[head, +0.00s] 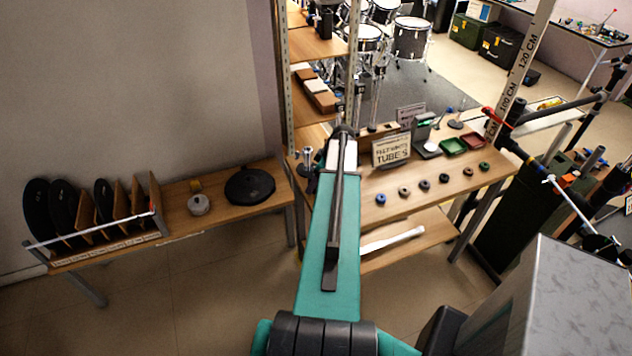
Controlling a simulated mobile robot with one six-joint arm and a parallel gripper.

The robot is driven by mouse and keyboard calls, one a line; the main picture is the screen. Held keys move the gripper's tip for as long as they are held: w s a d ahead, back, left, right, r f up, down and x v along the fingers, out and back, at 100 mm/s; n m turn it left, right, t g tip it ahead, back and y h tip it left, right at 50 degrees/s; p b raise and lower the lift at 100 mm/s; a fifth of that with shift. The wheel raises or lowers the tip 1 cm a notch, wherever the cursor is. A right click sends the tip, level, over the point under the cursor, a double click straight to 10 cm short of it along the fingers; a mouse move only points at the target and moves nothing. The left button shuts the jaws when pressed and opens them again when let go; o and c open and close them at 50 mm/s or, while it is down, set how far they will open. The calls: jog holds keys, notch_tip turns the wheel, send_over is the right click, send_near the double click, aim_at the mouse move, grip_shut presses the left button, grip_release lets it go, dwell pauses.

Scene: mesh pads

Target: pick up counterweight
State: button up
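No object is clearly marked as the counterweight. A small round pale-grey piece (199,204) on the left wooden bench may be it, but I cannot be sure. A small brass-coloured piece (195,186) sits just behind it. My teal arm reaches forward from the bottom middle, with its far end over the left part of the right workbench. The arm's own links hide most of my gripper, and its fingers cannot be made out. The arm's far end is to the right of the grey piece and apart from it.
A black round pad (250,186) lies on the left bench (225,203), beside a rack (155,204) of dark discs. The right workbench (430,205) holds several small rings, a sign (391,150), and green (453,146) and red (473,141) trays. A shelf post (285,90) stands between the benches.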

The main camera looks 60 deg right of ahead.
grip_shut()
jog(key=shift+r, duration=0.1)
dwell(0.3)
jog(key=shift+r, duration=0.15)
jog(key=shift+r+b, duration=1.85)
jog(key=shift+r, duration=2.95)
